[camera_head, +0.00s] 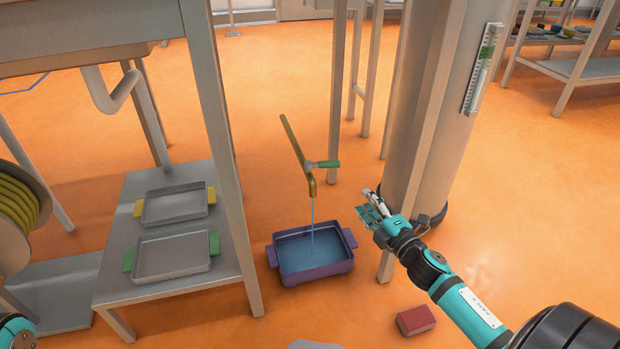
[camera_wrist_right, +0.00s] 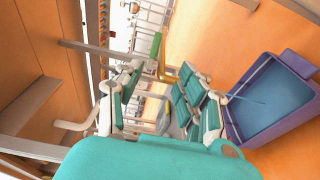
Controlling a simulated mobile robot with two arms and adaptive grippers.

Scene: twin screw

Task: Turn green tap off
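The green tap handle (camera_head: 327,164) sticks out to the right from a brass pipe (camera_head: 296,147). A thin stream of water (camera_head: 312,228) falls from the pipe's lower end into a purple tray (camera_head: 343,268) on the floor. My right gripper (camera_head: 370,203) is to the right of and below the handle, apart from it, open and empty. In the right wrist view, the green handle (camera_wrist_right: 155,46) shows beyond and between the spread fingers (camera_wrist_right: 158,82). The purple tray (camera_wrist_right: 228,125) is at the right there. Only a piece of my left arm shows at the lower left; its gripper is out of view.
A grey column (camera_head: 432,110) stands just behind my right gripper, with a metal post (camera_head: 392,200) beside it. A red block (camera_head: 416,320) lies on the floor. A metal table (camera_head: 120,260) at the left holds two grey trays. Orange floor is open at the right.

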